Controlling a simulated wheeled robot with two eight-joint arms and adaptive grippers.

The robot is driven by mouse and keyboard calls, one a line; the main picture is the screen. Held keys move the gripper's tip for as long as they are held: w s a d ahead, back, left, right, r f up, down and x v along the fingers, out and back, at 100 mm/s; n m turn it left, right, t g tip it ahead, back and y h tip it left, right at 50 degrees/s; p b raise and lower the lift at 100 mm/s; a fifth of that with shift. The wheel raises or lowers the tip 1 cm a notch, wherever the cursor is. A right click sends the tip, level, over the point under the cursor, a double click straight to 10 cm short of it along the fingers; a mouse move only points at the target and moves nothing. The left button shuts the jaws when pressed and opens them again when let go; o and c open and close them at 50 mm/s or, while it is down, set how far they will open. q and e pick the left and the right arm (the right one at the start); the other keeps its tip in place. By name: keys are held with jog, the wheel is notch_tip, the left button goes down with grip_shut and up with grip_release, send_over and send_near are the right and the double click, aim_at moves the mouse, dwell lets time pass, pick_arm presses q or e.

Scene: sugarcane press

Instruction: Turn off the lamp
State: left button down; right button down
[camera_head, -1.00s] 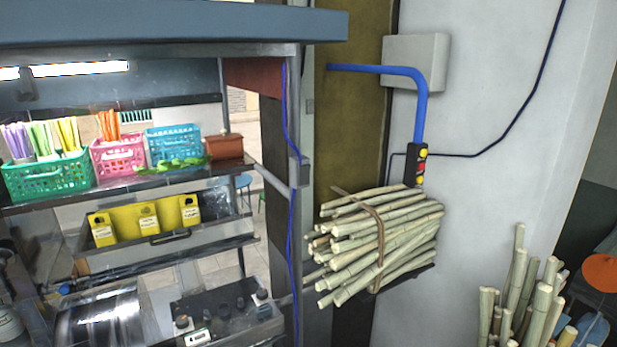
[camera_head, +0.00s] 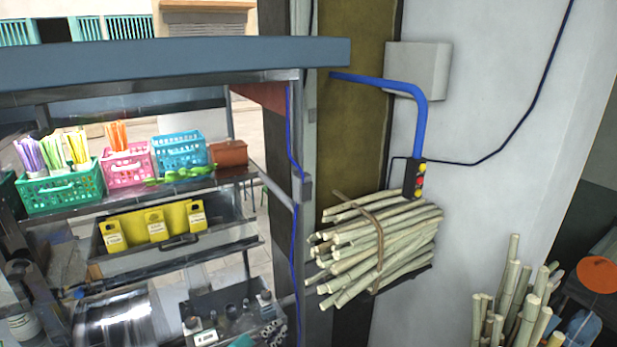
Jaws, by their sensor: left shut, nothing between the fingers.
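The stall's roof (camera_head: 170,65) runs across the upper left. The lamp's tube does not show now; the place under the roof where it was seen is covered by the roof edge or dark, so I cannot tell whether it is lit. My left gripper is hard to pick out among the dark shapes at the left. It is shut and empty, and its distance from the lamp cannot be judged. My right gripper is not in view.
A shelf holds a green basket (camera_head: 60,190), a pink basket (camera_head: 127,165), and a blue basket (camera_head: 180,150). Yellow containers (camera_head: 157,223) stand below. A cane bundle (camera_head: 375,245) and a blue arm with a button box (camera_head: 413,179) are at the right.

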pick_arm(q)
jog(key=w+d+r+m+t+p, duration=0.2)
jog(key=r+m+p, duration=0.1)
jog(key=r, duration=0.3)
jog(key=w+d+r+m+t+p, duration=0.2)
jog(key=r+m, duration=0.2)
jog(key=r, duration=0.3)
jog(key=w+d+r+m+t+h+p, duration=0.1)
jog(key=w+r+m+t+p, duration=0.1)
jog(key=r, duration=0.5)
jog(key=shift+d+m+p, duration=0.4)
jog(key=shift+m+p, duration=0.3)
jog(key=shift+p, duration=0.1)
jog(key=shift+w, duration=0.15)
jog(key=p, duration=0.1)
send_near(308, 196)
jog(key=shift+w+d+r, duration=1.35)
jog(key=shift+w+d, duration=0.35)
jog(key=shift+w, duration=0.55)
jog(key=shift+w+a+p, duration=0.3)
jog(key=shift+w, duration=0.4)
